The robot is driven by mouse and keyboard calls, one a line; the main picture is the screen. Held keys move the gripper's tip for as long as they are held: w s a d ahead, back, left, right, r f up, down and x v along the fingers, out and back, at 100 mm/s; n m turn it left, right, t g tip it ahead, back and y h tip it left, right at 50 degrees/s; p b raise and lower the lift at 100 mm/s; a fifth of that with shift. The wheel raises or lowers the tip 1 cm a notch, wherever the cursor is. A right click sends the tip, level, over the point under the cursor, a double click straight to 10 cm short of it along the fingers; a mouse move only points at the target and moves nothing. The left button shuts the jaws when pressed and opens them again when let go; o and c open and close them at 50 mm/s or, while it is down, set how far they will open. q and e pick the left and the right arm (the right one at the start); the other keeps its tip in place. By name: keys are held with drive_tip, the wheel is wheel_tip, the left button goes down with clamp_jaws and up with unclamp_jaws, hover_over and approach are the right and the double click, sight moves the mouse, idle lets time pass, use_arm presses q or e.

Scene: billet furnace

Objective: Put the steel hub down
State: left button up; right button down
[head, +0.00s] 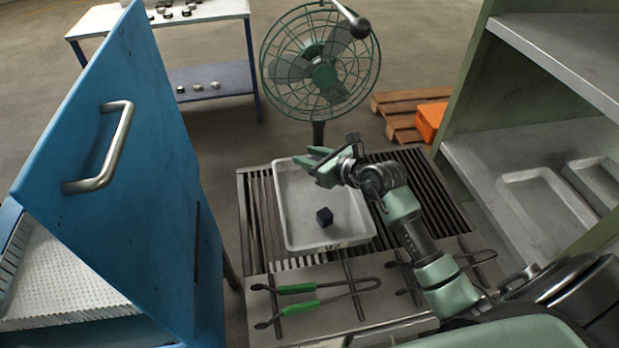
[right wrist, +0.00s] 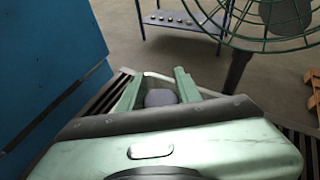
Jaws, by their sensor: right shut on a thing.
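My right gripper (head: 308,158) is over the far part of a white tray (head: 350,236) in the head view. In the right wrist view its two green fingers are shut on a rounded grey thing (right wrist: 160,97), which I take to be the steel hub. The hub is hidden behind the fingers in the head view. I cannot tell whether it touches the tray. My left gripper is not in view.
The tray lies on a slatted table (head: 262,215) with green-handled tongs (head: 300,290) along its near side. A green fan (head: 322,75) stands behind. A blue door (head: 110,150) rises at left, and a shelf unit (head: 500,150) stands at right.

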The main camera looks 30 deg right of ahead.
hover_over(309, 187)
wheel_tip(309, 187, down, 4)
drive_tip(key=shift+w+f, duration=0.1)
drive_tip(key=shift+f, duration=1.95)
drive_tip(key=shift+f+b, duration=0.1)
drive_tip(key=shift+b, duration=0.25)
drive_tip(key=c, duration=1)
unclamp_jaws()
